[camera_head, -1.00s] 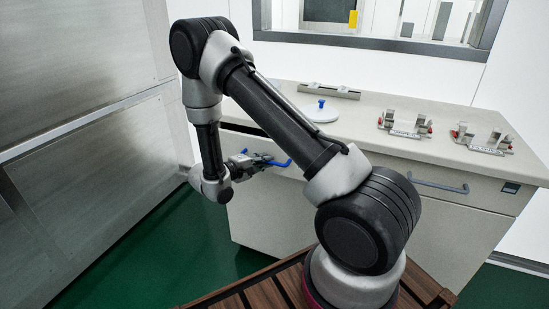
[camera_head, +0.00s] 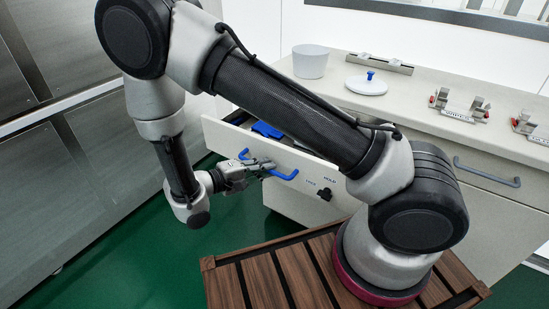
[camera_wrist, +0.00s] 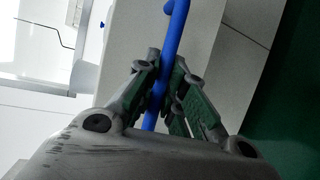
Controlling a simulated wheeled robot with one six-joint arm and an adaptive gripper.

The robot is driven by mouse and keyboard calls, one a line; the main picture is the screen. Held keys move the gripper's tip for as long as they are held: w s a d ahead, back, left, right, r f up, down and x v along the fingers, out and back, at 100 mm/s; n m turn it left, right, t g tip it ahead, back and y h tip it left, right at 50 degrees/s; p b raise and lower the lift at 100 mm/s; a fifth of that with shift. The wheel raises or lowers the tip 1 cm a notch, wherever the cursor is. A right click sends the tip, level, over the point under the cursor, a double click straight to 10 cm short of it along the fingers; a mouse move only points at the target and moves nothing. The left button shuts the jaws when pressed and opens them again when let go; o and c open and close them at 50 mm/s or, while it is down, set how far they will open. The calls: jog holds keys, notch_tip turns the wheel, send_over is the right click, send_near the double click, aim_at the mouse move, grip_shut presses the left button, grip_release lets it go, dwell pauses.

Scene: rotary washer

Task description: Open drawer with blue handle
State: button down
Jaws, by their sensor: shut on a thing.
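The drawer (camera_head: 226,135) with the blue handle (camera_head: 284,177) stands pulled out from the counter, with its open top showing. Something blue lies inside it, partly hidden by my arm. My gripper (camera_head: 262,166) is at the drawer front, shut on the blue handle. In the wrist view the blue handle (camera_wrist: 176,25) runs between the fingers of my gripper (camera_wrist: 163,88), which close around the bar. My arm hides part of the drawer.
The counter (camera_head: 420,112) carries a white tub (camera_head: 310,61), a white lid with a blue knob (camera_head: 367,84) and metal clamp fixtures (camera_head: 459,105). Another drawer with a grey handle (camera_head: 487,174) is at the right. A metal wall (camera_head: 60,110) stands at the left above green floor.

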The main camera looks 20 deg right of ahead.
jog(key=shift+s+a, duration=0.7)
jog(key=shift+a, duration=0.25)
jog(key=c, duration=1.5)
grip_release()
jog(key=v, duration=1.2)
jog(key=shift+f, duration=0.15)
